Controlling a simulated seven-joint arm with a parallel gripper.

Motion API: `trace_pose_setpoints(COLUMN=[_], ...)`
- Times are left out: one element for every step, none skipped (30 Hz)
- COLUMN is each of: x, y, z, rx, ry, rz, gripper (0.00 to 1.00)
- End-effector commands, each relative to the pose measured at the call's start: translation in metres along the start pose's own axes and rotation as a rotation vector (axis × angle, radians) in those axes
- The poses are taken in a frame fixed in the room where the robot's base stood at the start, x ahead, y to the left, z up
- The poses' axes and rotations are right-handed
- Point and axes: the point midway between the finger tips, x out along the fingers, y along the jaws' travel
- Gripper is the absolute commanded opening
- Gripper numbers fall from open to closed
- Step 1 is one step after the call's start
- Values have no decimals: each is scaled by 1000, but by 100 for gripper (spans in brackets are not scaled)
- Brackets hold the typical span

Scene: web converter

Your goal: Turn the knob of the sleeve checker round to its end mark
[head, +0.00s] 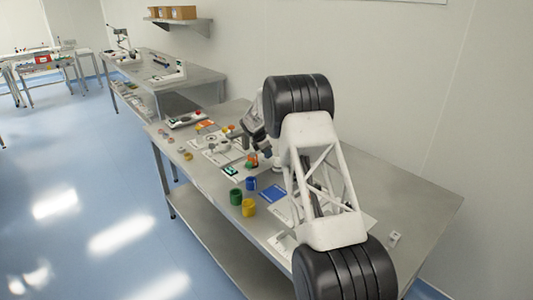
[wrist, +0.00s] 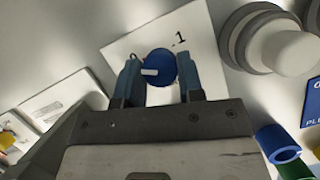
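In the wrist view a round blue knob (wrist: 161,67) with a white pointer bar sits on a white plate (wrist: 122,43). The bar points to the left in that picture. A black "1" with a small mark is printed on the plate, up and right of the knob. My gripper (wrist: 160,68) has its two blue-grey fingers on either side of the knob, with a narrow gap on the left side; contact on the right side is unclear. In the head view my arm hides most of the gripper, and I cannot make out the knob there.
A pale stepped cylinder (wrist: 275,40) stands close to the right of the knob. Blue (head: 252,183), green (head: 236,197) and yellow (head: 249,208) cups stand near a blue plate (head: 272,193). The steel bench (head: 400,185) is mostly clear on its right.

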Motion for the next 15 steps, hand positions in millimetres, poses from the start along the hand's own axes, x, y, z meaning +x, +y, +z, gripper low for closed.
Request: trace_pose_setpoints(x=[0,0,0,0,0,0,0,0,0,0,0,1,1,1,1], y=[0,0,0,0,0,0,0,0,0,0,0,0,0,0,0], z=[0,0,0,0,0,0,0,0,0,0,0,0,0,0,0], rx=[0,0,0,1,2,4,6,9,14,20,26,37,45,55,72], ry=[0,0,0,0,0,0,0,0,0,0,0,0,0,0,0], rz=[0,0,0,-1,-1,-2,-3,-4,-7,-9,-13,-18,-21,-25,-31], gripper=[11,11,11,11,11,11,11,11,11,11,11,11,11,11,11])
